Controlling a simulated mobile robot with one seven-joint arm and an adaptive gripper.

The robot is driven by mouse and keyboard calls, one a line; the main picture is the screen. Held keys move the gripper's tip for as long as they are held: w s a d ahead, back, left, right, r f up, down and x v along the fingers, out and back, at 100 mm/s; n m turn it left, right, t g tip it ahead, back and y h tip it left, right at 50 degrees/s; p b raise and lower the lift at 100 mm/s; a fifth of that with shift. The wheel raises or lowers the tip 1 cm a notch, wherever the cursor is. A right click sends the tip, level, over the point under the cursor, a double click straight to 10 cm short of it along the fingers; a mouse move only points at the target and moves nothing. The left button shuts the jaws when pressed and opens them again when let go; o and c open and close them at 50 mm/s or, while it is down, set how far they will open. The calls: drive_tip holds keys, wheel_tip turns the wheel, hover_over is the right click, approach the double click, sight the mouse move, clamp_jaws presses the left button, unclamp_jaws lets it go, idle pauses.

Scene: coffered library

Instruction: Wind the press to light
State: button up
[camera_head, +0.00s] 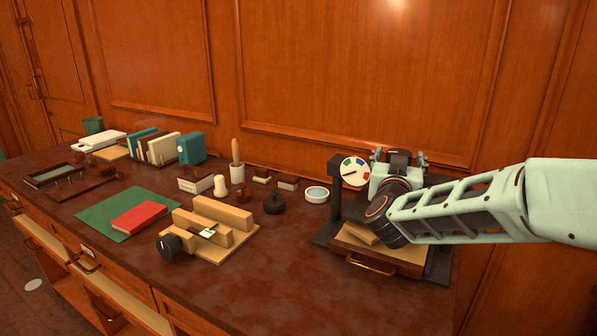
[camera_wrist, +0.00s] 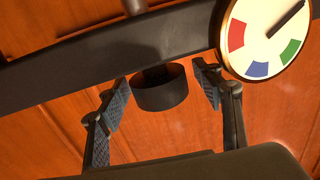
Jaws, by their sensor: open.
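The press (camera_head: 335,205) stands at the right of the desk, with a dark frame and crossbar. A round white dial (camera_head: 355,171) with coloured patches sits on it. In the wrist view the dial (camera_wrist: 266,38) shows red, blue and green patches, and its dark needle points to the upper right, at bare white off the patches. A black round knob (camera_wrist: 160,89) stands out from the crossbar (camera_wrist: 100,57). My gripper (camera_wrist: 163,90) is open, one finger on each side of the knob, with gaps visible between. In the head view my gripper (camera_head: 399,157) is above the press, partly hiding it.
A wooden drawer or tray (camera_head: 385,252) with a handle is low in the press. Left of it are a white round dish (camera_head: 317,194), a black weight (camera_head: 274,204), a wooden jig (camera_head: 215,230) with a black knob, and a red book (camera_head: 139,217) on a green mat. Panelled wall stands behind.

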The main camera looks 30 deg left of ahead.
drive_tip(key=shift+d+n+g+y+p, duration=0.1)
drive_tip(key=shift+n+g+y+p, duration=0.85)
drive_tip(key=shift+n+y, duration=0.75)
drive_tip(key=shift+n+g+y+p, duration=0.95)
drive_tip(key=shift+n+y, duration=0.15)
drive_tip(key=shift+y, duration=1.1)
drive_tip(key=shift+r, duration=0.1)
drive_tip(key=shift+n+g+y+p, duration=0.35)
drive_tip(key=shift+n+g+y, duration=1.55)
drive_tip(key=shift+g, duration=0.4)
